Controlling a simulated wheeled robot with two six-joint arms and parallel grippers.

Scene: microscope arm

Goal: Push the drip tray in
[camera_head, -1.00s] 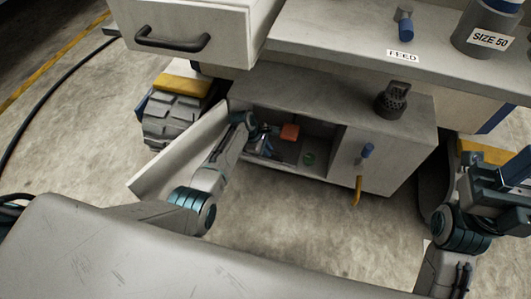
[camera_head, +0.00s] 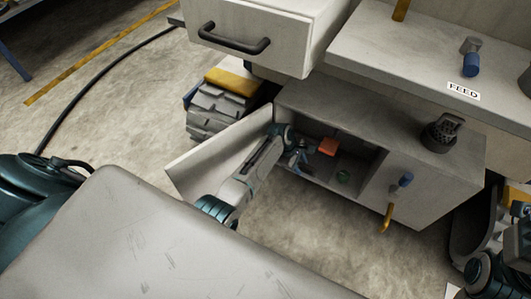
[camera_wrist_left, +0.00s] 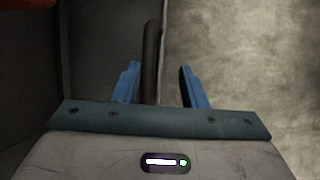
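The lower cabinet (camera_head: 420,190) stands open on its left side, and my left arm reaches into the opening. My left gripper (camera_head: 299,160) is there, left of an orange block (camera_head: 327,146). In the left wrist view, its two blue fingers (camera_wrist_left: 160,85) are apart, one on each side of a dark upright bar (camera_wrist_left: 151,50) that looks like a handle. I cannot tell whether they touch it. The drip tray is not clearly made out in the dim opening, partly behind my gripper. My right gripper (camera_head: 520,212) is cut off at the right edge.
The open cabinet door (camera_head: 215,155) stands left of my left arm. A drawer (camera_head: 255,30) with a dark handle juts out above. A green round item (camera_head: 343,177) lies inside the cabinet. A yellow handle (camera_head: 387,217) sticks out at its front. The floor before it is clear.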

